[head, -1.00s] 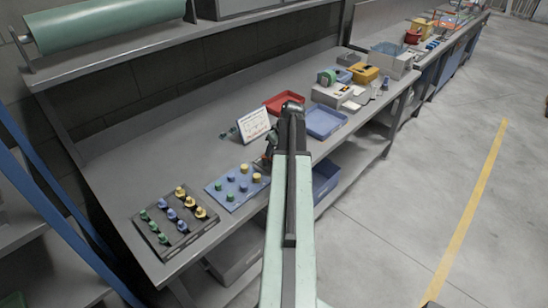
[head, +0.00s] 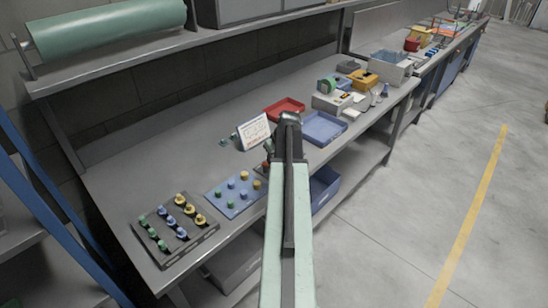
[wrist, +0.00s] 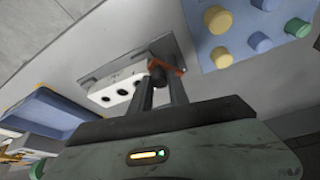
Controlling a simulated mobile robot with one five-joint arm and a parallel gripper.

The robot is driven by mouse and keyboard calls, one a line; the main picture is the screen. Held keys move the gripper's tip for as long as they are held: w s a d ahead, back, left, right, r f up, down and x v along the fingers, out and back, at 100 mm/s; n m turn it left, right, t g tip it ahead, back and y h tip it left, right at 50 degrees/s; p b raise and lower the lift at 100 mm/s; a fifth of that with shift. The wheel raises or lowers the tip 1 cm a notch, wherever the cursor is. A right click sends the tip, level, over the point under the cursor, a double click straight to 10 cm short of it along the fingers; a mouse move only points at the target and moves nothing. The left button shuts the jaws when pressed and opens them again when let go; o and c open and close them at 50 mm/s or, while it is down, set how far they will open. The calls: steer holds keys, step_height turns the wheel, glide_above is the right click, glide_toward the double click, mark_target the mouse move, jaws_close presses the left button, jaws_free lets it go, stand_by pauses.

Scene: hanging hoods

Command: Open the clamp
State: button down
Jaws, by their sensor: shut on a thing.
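In the wrist view, my gripper (wrist: 160,88) is shut on the dark handle of the clamp (wrist: 171,50). The clamp has an orange-red part at the fingertips and stands on a grey metal plate (wrist: 92,77). A white block with dark holes (wrist: 117,91) sits on the same plate. The fingers hide part of the clamp, so its exact lever position cannot be told. In the head view, my gripper (head: 268,148) is at the bench's front edge, mostly hidden by my arm. Only a small reddish bit of the clamp (head: 266,166) shows there.
A blue board with coloured pegs (head: 232,205) lies left of the clamp, and a dark peg tray (head: 153,257) further left. A white sign (head: 253,131) stands behind my gripper. A red tray (head: 284,109) and a blue tray (head: 325,127) are beyond it. The left back bench is clear.

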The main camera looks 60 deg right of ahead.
steer(key=m, duration=0.1)
steer(key=a+m+h, duration=0.1)
steer(key=m, duration=0.1)
steer(key=shift+a+g, duration=0.15)
steer(key=shift+g, duration=0.25)
steer(key=shift+a+m+g+h, duration=0.2)
steer(key=shift+a+m, duration=0.05)
steer(key=shift+m, duration=0.55)
steer(key=shift+a+m+g+h, duration=0.2)
steer(key=shift+m, duration=0.6)
steer(key=c, duration=1.3)
jaws_free()
steer(key=p+v, duration=0.7)
steer(key=shift+s+a+r, duration=0.1)
steer(key=shift+a+r, duration=0.1)
steer(key=shift+r, duration=0.15)
